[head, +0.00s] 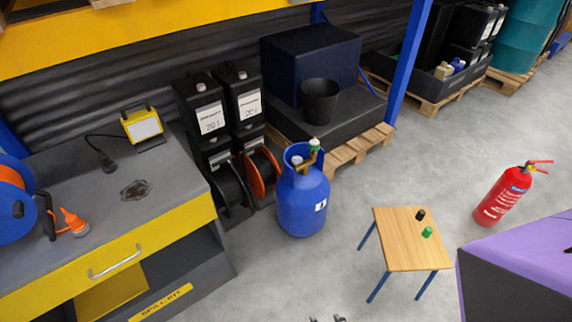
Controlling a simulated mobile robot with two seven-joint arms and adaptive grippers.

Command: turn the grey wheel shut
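A blue gas cylinder (302,205) stands upright on the floor near the middle of the head view. Inside its collar is a brass valve with a green-topped part (315,145) and a small pale grey round part (297,160), which looks like the grey wheel. It is too small to tell how far it is turned. Two small dark tips, seemingly of my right gripper (328,319), just show at the bottom edge, well short of the cylinder and touching nothing visible. Most of that gripper is cut off. My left gripper is not in view.
A small wooden table (400,246) holding a black and a green cap stands right of the cylinder. A red extinguisher (503,195) stands beyond. A grey workbench (165,205) is at left; hose reels (262,172) sit beside the cylinder. Floor in front is clear.

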